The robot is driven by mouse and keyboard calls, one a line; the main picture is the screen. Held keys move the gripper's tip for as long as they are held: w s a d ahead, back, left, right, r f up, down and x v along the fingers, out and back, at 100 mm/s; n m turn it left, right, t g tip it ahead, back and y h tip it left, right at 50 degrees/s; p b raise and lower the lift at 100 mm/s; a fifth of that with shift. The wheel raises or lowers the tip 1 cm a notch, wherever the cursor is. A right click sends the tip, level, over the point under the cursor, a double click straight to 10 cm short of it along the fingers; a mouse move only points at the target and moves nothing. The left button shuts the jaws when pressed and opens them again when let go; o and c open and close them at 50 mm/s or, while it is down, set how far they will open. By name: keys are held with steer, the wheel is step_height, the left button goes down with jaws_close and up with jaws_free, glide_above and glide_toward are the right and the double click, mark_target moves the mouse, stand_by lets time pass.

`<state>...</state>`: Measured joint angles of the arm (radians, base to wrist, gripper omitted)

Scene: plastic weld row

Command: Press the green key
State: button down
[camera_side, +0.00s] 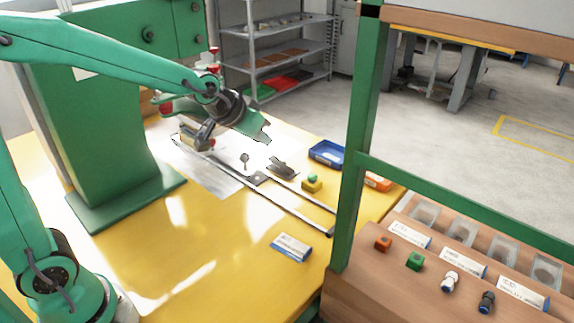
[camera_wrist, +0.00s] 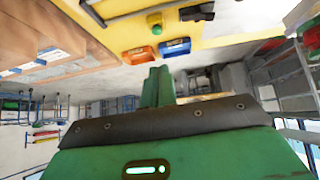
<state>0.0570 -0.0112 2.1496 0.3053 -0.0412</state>
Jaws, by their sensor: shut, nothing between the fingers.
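The green key (camera_side: 312,177) is a small green dome on a yellow block, standing on the yellow table in the side view. In the wrist view the green key (camera_wrist: 156,20) shows near the top edge, upside down with the scene. My gripper (camera_side: 265,134) is green, shut and empty. It hangs in the air above the table, up and to the left of the key in the side view, and apart from it. In the wrist view my gripper (camera_wrist: 158,86) shows its shut fingers in the middle, below the key.
A blue tray (camera_side: 326,154) and an orange tray (camera_side: 378,182) lie beyond the key. A dark clamp (camera_side: 282,167) and metal rails are beside it. A green post (camera_side: 357,150) stands to the right. A labelled box (camera_side: 291,248) lies in front, with bare table around it.

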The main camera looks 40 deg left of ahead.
steer(key=w+d+f+t, duration=0.1)
steer(key=w+f, duration=0.4)
steer(key=w, duration=0.3)
steer(key=shift+w+d+f, duration=0.2)
steer(key=shift+d+f, duration=0.2)
steer(key=shift+w+f, duration=0.1)
glide_above(315, 174)
steer(key=s, duration=0.3)
steer(key=f, duration=0.7)
steer(key=shift+w+a, duration=0.1)
steer(key=shift+a, duration=0.1)
step_height(315, 174, down, 3)
steer(key=shift+r, duration=0.1)
steer(key=shift+f, duration=0.55)
